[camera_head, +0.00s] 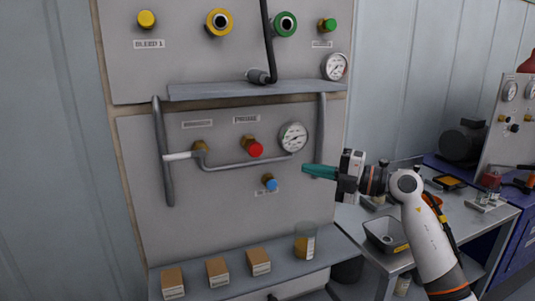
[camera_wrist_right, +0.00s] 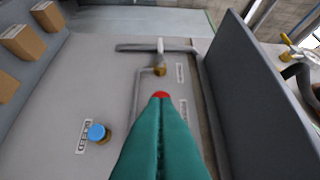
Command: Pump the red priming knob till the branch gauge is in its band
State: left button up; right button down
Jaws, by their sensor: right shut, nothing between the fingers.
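The red priming knob (camera_head: 255,150) sticks out of the lower grey panel on a brass fitting, under a label. The branch gauge (camera_head: 293,137) is a round white dial just right of it; its needle is too small to read against the band. My right gripper (camera_head: 305,169) has teal fingers, shut and empty, right of the knob and below the gauge. In the right wrist view the red knob (camera_wrist_right: 160,94) shows just beyond the closed fingertips (camera_wrist_right: 160,104), partly covered by them. I cannot tell whether they touch. My left gripper is not in view.
A blue knob (camera_head: 270,182) sits below the red one. A grey pipe (camera_head: 235,165) and two upright handles (camera_head: 163,150) flank it. A shelf (camera_head: 215,91) overhangs above. The lower ledge (camera_head: 190,294) holds small boxes and a jar (camera_head: 305,243). A bench with a tray (camera_head: 386,236) stands right.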

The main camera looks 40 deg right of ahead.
jog(key=p, duration=0.5)
send_near(252, 152)
jog(key=w+a, duration=0.1)
jog(key=a, duration=0.3)
jog(key=w, duration=0.2)
jog(key=w+d+p, duration=0.1)
jog(key=w, duration=0.1)
jog(key=shift+r, duration=0.2)
